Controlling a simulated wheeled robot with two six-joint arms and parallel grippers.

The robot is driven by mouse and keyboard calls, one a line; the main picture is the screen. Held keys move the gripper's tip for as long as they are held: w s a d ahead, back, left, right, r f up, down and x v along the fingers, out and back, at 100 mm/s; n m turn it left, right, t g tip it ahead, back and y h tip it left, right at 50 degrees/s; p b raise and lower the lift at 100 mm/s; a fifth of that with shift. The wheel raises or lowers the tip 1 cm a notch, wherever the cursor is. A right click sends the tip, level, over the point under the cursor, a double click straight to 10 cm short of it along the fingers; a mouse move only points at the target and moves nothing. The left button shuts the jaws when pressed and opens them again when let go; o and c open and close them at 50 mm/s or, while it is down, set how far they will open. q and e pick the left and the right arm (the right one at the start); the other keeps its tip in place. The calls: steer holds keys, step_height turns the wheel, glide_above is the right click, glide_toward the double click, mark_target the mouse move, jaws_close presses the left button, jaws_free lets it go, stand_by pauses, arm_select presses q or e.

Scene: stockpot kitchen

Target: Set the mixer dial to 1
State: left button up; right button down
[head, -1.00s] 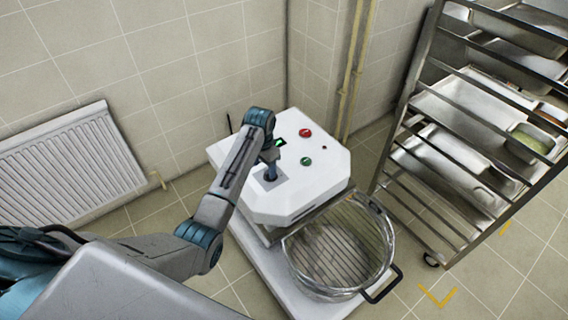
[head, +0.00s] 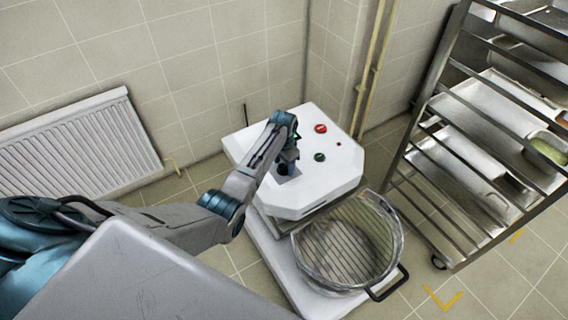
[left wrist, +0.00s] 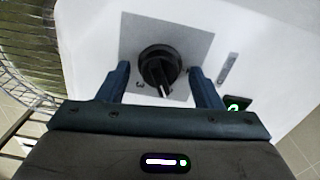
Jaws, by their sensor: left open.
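The mixer (head: 320,185) is a white machine with a wire-guarded bowl in front. Its dial (left wrist: 160,68) is a black knob on a square grey plate (left wrist: 190,45) in the left wrist view. The dial's pointer ridge points down and slightly right in that view. My left gripper (left wrist: 164,80) is open, with one blue finger on each side of the dial and gaps between fingers and knob. In the head view my left gripper (head: 285,168) is over the plate and mostly hides the dial. My right gripper is not in view.
A red button (head: 320,128), a green button (head: 319,157) and a small green-lit display (left wrist: 236,104) are on the mixer top. The guarded bowl (head: 348,245) stands in front. A metal tray rack (head: 440,120) is at right, and a radiator (head: 75,150) at left.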

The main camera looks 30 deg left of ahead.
arm_select(q)
steer(key=shift+f, duration=0.2)
steer(key=shift+c, duration=0.2)
steer(key=c, duration=0.9)
steer(key=shift+c, duration=0.2)
